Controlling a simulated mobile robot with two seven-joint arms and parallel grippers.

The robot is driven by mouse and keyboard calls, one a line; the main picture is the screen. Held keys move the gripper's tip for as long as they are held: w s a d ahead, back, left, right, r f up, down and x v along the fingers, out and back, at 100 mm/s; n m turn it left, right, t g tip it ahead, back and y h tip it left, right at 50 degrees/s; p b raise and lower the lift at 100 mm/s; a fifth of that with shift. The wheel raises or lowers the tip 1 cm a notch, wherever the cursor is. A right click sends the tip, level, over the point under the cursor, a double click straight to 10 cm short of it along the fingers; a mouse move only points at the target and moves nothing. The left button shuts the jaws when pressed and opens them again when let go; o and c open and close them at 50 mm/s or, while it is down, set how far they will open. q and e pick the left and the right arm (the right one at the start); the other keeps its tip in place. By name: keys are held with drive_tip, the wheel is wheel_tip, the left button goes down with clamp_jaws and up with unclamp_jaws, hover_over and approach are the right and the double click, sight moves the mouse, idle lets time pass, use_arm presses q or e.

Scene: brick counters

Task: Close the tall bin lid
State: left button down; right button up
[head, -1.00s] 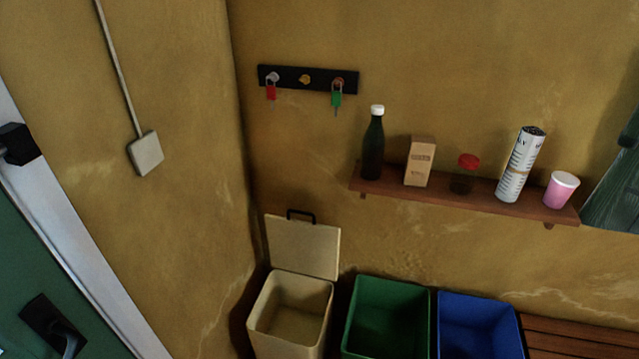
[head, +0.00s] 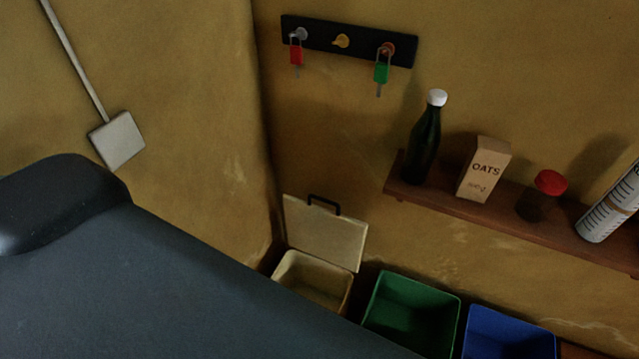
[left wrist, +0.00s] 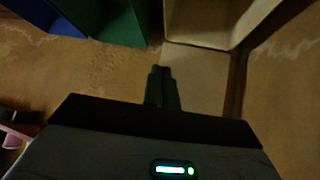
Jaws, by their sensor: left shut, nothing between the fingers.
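The tall cream bin (head: 318,280) stands near the wall corner. Its lid (head: 325,238) is open, raised upright behind the bin, with a dark handle (head: 323,205) on its top edge. In the left wrist view the bin (left wrist: 207,22) is at the top and the pale lid panel (left wrist: 205,75) is just below it. My left gripper (left wrist: 162,72) is shut and empty, its fingertips appearing beside and partly over the lid's left edge. Whether they touch it I cannot tell. My arm hides the bin's lower front in the head view. My right gripper is not in view.
A green bin (head: 412,312) and a blue bin (head: 508,335) stand to the right. A key rack (head: 348,40) hangs higher.

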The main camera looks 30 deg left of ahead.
use_arm(q)
drive_tip(key=w+g, duration=0.2)
drive_tip(key=w, duration=1)
wheel_tip(320, 180, up, 20)
drive_tip(key=n+g+y+b, duration=0.2)
drive_tip(key=g, duration=0.3)
hover_over(324, 211)
drive_tip(key=a, duration=0.4)
wheel_tip(324, 211, down, 10)
drive_tip(key=w+b, duration=0.1)
drive_tip(key=w, duration=0.1)
drive_tip(key=shift+d+b, duration=0.15)
drive_tip(key=shift+b, duration=0.25)
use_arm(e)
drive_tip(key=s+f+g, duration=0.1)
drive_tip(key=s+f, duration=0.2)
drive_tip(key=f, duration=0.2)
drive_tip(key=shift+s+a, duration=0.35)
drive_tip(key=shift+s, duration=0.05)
use_arm(q)
drive_tip(key=shift+f, duration=0.1)
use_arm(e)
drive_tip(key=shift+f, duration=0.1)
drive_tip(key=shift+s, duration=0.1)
